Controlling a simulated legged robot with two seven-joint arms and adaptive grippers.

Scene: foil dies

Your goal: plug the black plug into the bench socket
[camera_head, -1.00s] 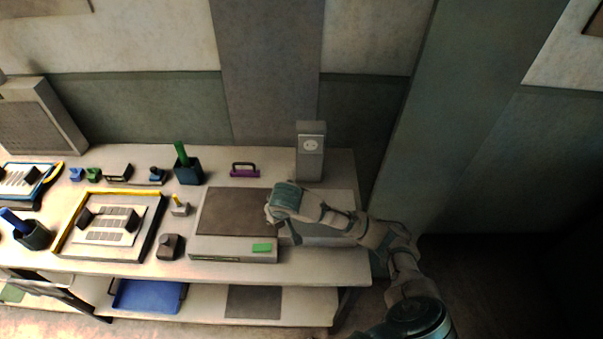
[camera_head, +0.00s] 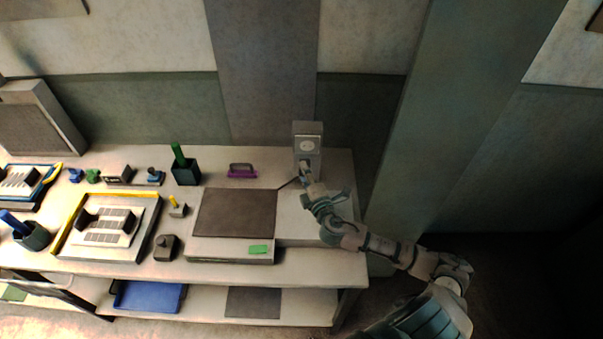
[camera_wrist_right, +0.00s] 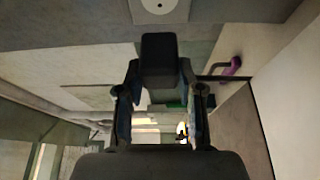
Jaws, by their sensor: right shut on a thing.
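The bench socket (camera_head: 307,147) is a round pale outlet on the front of a grey upright box at the back right of the bench. It also shows in the right wrist view (camera_wrist_right: 160,5), at the top edge. My right gripper (camera_head: 306,180) is just below and in front of the socket. In the right wrist view the gripper (camera_wrist_right: 160,88) is shut on the black plug (camera_wrist_right: 158,60), a dark block between its fingertips. The plug appears apart from the socket face. In the head view the plug is too small to make out. My left gripper is not in view.
A flat machine with a dark top (camera_head: 236,212) stands left of my right arm; a dark cord runs from it toward the gripper. A purple handle (camera_head: 242,171) and a dark cup (camera_head: 186,173) with a green handle stand behind it. The wall is close behind the socket box.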

